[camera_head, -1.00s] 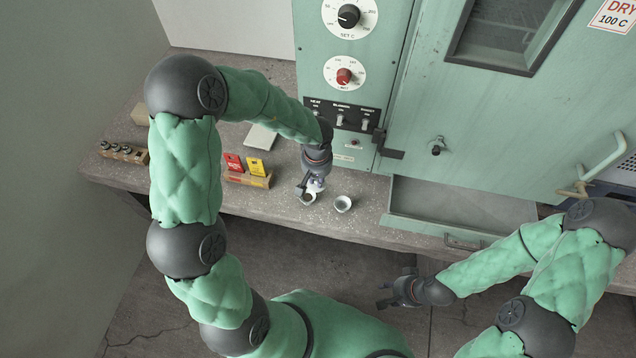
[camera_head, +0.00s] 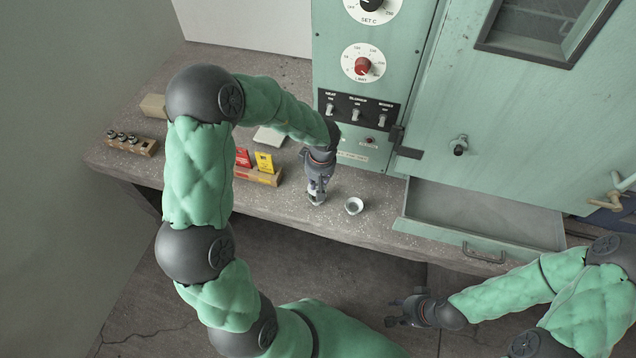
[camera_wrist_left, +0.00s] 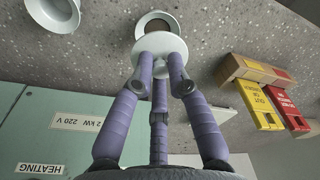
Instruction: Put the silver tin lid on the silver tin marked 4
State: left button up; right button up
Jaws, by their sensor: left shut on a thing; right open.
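My left gripper (camera_head: 316,190) is shut on a pale, round lid (camera_wrist_left: 160,46), the silver tin lid. In the left wrist view my fingers (camera_wrist_left: 160,80) close around its middle from above. Just beyond it, partly covered by it, is an open round tin (camera_wrist_left: 145,19) with brown contents. I cannot tell whether lid and tin touch. A second open tin (camera_head: 354,205) stands to the right on the bench; it also shows in the left wrist view (camera_wrist_left: 52,25). I cannot read a 4 on either. My right gripper (camera_head: 408,312) is open and empty, before the bench front.
A wooden holder (camera_head: 258,177) with red and yellow cards stands left of the left gripper. A wooden block (camera_head: 132,145) with small vials is farther left. The green oven (camera_head: 440,150) stands behind, with an open drawer-like tray (camera_head: 470,215) at right.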

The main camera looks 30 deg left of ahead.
pick_arm(q)
jog(key=shift+f+b, duration=1.5)
jog(key=shift+b, duration=0.8)
jog(key=shift+p, duration=1.2)
jog(key=shift+f+p, duration=0.35)
jog(key=shift+f, duration=0.45)
jog(key=o, duration=0.8)
jog(key=r, duration=0.8)
jog(key=d+r, duration=0.1)
jog(key=r, duration=0.3)
jog(key=shift+s, duration=0.25)
